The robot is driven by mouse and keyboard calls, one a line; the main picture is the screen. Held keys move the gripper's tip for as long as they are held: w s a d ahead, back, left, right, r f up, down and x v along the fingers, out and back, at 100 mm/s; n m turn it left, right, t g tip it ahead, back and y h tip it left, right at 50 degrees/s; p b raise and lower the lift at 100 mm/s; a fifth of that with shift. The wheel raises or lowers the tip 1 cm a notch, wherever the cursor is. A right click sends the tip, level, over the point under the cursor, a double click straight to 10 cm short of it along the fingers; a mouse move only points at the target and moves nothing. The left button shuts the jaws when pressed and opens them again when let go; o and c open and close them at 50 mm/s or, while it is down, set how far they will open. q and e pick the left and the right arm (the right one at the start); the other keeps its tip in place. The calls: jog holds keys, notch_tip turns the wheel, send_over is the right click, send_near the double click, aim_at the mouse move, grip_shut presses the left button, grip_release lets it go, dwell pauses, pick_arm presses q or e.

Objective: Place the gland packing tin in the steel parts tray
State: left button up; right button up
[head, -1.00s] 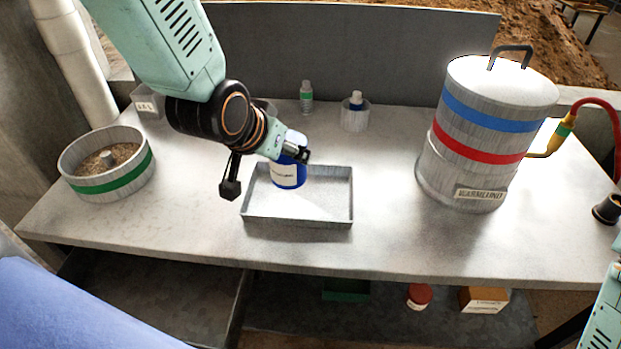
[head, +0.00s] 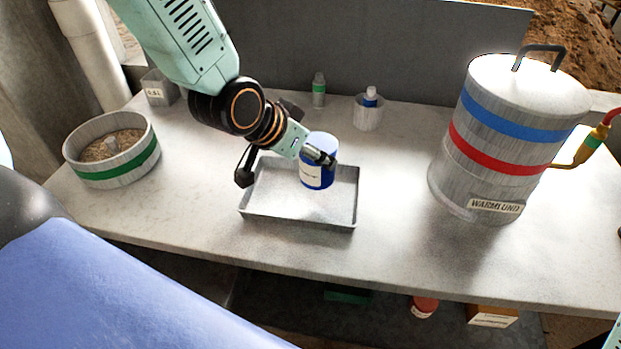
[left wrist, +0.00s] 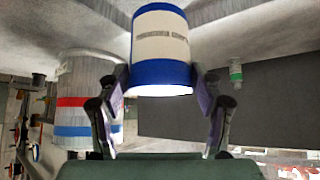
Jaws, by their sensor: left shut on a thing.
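The gland packing tin (head: 317,175) is blue with a white label band and stands upright over the right part of the steel parts tray (head: 297,222). I cannot tell whether its base touches the tray floor. My left gripper (head: 319,157) is shut on the tin's upper part from the left. In the left wrist view the tin (left wrist: 162,45) appears upside down between the two fingers of my left gripper (left wrist: 162,95). The tray is shallow and rectangular, and I see nothing else in it. My right gripper is out of view.
A large steel drum (head: 508,145) with blue and red bands stands at the right. A round green-banded pan (head: 115,165) of grain is at the left. A small green-banded bottle (head: 318,92) and a cup (head: 368,115) stand behind the tray. The counter in front is clear.

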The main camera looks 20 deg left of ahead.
aim_at(304, 172)
pick_arm(q)
jog(key=shift+f, duration=0.9)
jog(key=shift+w+a+f, duration=0.2)
jog(key=shift+w+f, duration=0.05)
jog(key=shift+f, duration=0.35)
jog(key=f, duration=0.1)
jog(key=f+b, duration=0.1)
jog(key=f, duration=0.1)
jog(key=shift+s, duration=0.25)
jog(key=shift+w+d+f, duration=0.1)
jog(key=shift+d+f, duration=0.05)
jog(key=shift+d, duration=0.05)
jog(key=shift+w, duration=0.1)
jog(key=shift+w+a, duration=0.1)
jog(key=shift+f, duration=0.1)
